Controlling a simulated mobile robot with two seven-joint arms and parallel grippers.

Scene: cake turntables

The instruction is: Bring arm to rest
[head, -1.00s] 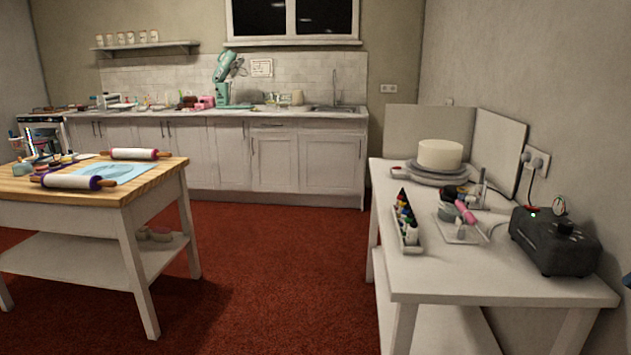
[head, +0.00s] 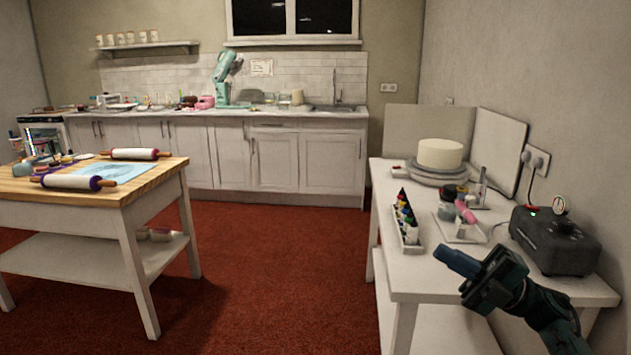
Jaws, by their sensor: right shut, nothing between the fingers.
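My right gripper (head: 446,256) is in the lower right of the head view, with its arm coming in from the bottom right corner. It points left over the front edge of the white table (head: 450,283). Its fingers are together and hold nothing. A white cake (head: 440,153) stands on a grey turntable (head: 437,173) at the back of that table. My left gripper is not in the view.
A black compressor (head: 555,240) stands at the table's right, close to my right arm. A tray of colour bottles (head: 405,222) and a pink airbrush (head: 465,211) are nearby. A wooden-topped table (head: 140,180) with rolling pins is at the left. Red carpet (head: 280,270) is clear between the tables.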

